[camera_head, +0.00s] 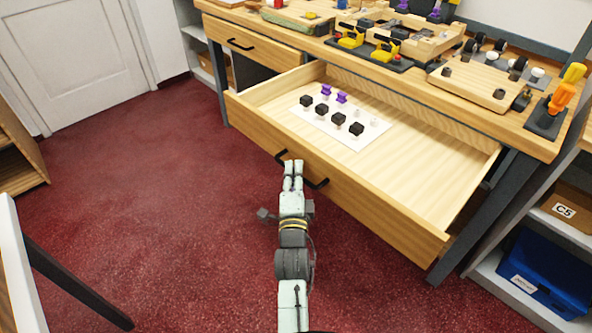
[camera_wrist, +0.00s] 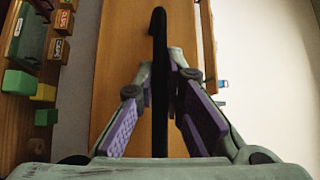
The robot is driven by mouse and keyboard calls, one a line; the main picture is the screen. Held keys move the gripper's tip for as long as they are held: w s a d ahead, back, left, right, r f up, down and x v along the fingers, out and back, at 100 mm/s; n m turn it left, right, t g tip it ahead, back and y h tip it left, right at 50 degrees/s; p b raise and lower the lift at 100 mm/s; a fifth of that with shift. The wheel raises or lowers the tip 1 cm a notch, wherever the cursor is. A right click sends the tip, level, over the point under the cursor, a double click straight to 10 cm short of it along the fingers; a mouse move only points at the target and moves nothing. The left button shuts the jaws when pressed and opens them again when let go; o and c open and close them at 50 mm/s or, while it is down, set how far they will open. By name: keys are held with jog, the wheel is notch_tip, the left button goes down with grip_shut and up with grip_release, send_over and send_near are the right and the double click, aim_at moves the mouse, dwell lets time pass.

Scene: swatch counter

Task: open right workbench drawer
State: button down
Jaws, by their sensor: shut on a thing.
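The right workbench drawer (camera_head: 400,204) is pulled well out from under the workbench top, and its inside shows. My gripper (camera_head: 293,165) is at the black bar handle (camera_head: 318,184) on the drawer front. In the wrist view, the dark handle (camera_wrist: 159,70) runs upright between the two purple-padded fingers of my gripper (camera_wrist: 164,95), which are shut on it. The middle of the handle is partly hidden by my gripper in the head view. Inside the drawer is a white sheet (camera_head: 350,139) with several black pieces and purple pieces on it.
The left drawer (camera_head: 255,47) is closed. The workbench top (camera_head: 440,95) carries yellow tools, wooden boards and a stand with orange-handled tools. A shelf with a blue bin (camera_head: 545,280) stands at the right. Red floor (camera_head: 150,190) is clear at the left.

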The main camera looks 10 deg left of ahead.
jog(key=c, duration=1.7)
grip_release()
jog(key=shift+o, duration=0.2)
